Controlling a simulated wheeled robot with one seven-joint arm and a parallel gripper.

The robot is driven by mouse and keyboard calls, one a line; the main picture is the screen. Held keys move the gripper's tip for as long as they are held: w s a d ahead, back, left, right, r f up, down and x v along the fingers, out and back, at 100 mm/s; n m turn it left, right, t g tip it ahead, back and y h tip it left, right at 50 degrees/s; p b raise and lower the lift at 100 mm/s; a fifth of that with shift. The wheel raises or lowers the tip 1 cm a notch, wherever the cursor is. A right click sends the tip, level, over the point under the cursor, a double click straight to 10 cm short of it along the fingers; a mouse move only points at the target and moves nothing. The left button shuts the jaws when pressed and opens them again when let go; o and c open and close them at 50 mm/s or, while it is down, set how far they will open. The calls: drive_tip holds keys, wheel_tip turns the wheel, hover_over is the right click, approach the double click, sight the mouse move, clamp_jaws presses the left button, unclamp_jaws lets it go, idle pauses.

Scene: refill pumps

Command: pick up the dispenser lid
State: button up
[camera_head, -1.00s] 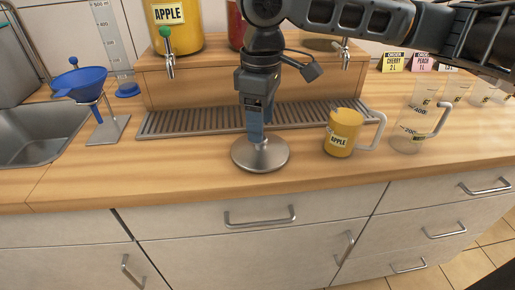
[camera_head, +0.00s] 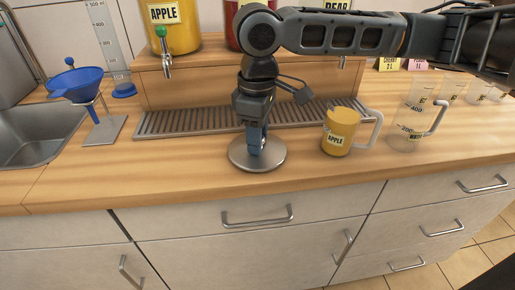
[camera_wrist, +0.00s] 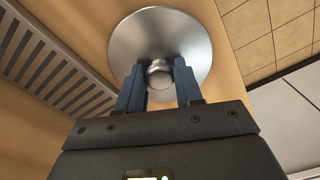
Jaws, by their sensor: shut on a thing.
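The dispenser lid (camera_head: 243,158) is a round, shiny metal disc with a knob at its centre. It is at the counter's front part, before the drip grate; I cannot tell whether it touches the wood. My gripper (camera_head: 261,144) points down at it from above. In the wrist view the lid (camera_wrist: 160,35) fills the top middle, and the blue fingers of my gripper (camera_wrist: 159,82) are shut on its round knob, one on each side. The fingers hide part of the lid in the head view.
A yellow APPLE jug (camera_head: 341,132) stands close on the right, with a clear measuring jug (camera_head: 405,135) beyond it. The drip grate (camera_head: 190,122) and wooden dispenser stand (camera_head: 200,85) are behind. A blue funnel on a stand (camera_head: 78,83) and the sink (camera_head: 35,140) are left.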

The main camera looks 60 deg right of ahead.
drive_tip(key=c, duration=0.4)
drive_tip(key=shift+r, duration=0.15)
